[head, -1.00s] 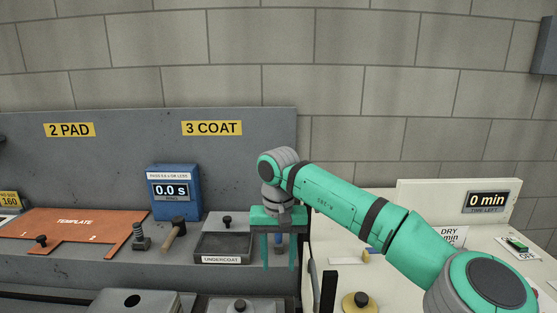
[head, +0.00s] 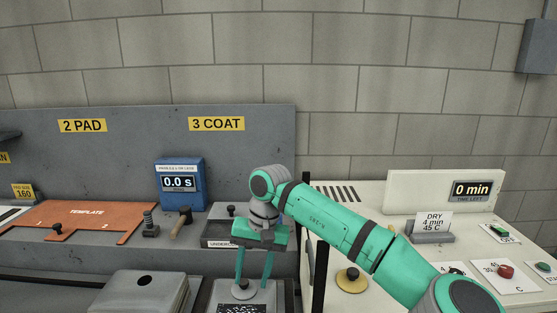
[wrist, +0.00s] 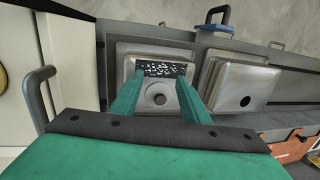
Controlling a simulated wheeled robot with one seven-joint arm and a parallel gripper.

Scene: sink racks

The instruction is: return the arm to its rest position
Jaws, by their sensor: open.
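My gripper (head: 254,284) is at the end of my green arm, pointing down, with its two fingers apart and nothing seen between them. In the head view it is in front of the undercoat tray (head: 222,243) and partly hides it. Its fingertips overlap a grey metal lid with a round knob (head: 243,290) at the bottom of the view; whether they touch it I cannot tell. In the wrist view the fingers (wrist: 160,100) stand open over a metal tray (wrist: 135,68) with a round knob and a speckled dark strip.
A second metal box with a dark hole (head: 140,290) is to the left. The orange template (head: 90,218), a mallet (head: 181,222) and a blue timer (head: 180,180) are behind. A white cabinet with a dryer display (head: 472,190) and a yellow-based knob (head: 352,282) is at right.

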